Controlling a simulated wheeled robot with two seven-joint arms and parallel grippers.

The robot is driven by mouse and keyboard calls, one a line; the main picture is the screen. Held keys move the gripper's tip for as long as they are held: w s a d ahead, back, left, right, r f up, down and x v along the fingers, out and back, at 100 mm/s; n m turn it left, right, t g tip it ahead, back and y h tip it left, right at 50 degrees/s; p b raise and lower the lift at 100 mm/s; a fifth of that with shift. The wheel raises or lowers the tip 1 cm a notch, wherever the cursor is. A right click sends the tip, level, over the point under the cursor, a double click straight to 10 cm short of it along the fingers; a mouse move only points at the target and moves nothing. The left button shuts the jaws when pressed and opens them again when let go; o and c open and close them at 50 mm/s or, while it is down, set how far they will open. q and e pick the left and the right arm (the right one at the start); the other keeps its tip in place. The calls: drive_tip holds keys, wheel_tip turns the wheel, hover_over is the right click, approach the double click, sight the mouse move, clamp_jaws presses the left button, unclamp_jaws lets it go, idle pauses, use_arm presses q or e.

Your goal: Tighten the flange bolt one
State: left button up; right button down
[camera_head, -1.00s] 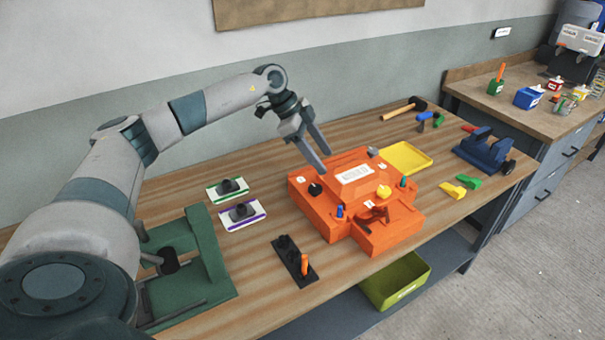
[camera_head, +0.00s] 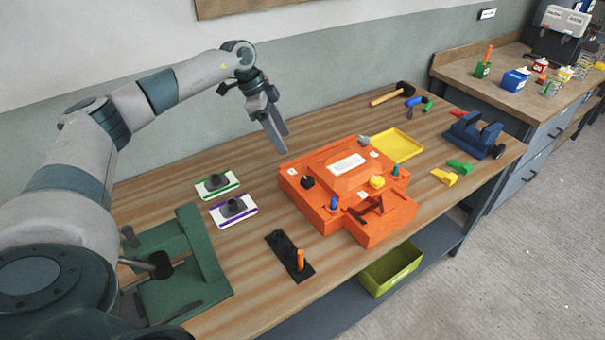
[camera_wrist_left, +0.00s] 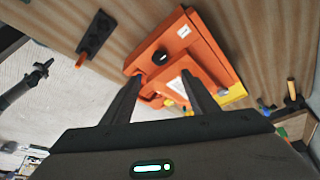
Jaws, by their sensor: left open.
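The orange mould (camera_head: 300,205) stands mid-table with a white label panel on top. It carries a black knob (camera_head: 307,182) at its left corner, a blue bolt (camera_head: 333,203), a yellow knob (camera_head: 377,182), a teal bolt (camera_head: 395,170) and a grey one (camera_head: 364,140). I cannot read which is flange bolt one. My left gripper (camera_head: 282,144) is open and empty above the mould's back left edge. In the left wrist view its fingers (camera_wrist_left: 162,79) frame the mould, with the black knob (camera_wrist_left: 160,57) beyond them. A dark shape at that view's left edge looks like my right gripper; its jaws are unclear.
A black holder (camera_head: 283,250) with an orange-handled tool lies in front of the mould. Two white plates with dark parts (camera_head: 217,186) (camera_head: 233,210) are to its left. A yellow tray (camera_head: 410,146), a blue vise (camera_head: 470,135) and a hammer (camera_head: 388,96) are to the right. Bare table lies between.

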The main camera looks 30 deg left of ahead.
sight(305, 180)
use_arm(q)
drive_tip(key=p+x, duration=0.5)
drive_tip(key=x, duration=0.9)
drive_tip(key=shift+d+f, duration=0.1)
drive_tip(key=shift+f, duration=0.2)
drive_tip(key=shift+w+d+f+p, duration=0.15)
drive_tip(key=shift+f+p, duration=0.2)
drive_tip(key=shift+f, duration=0.2)
drive_tip(key=shift+c, duration=0.4)
drive_tip(key=c, duration=1)
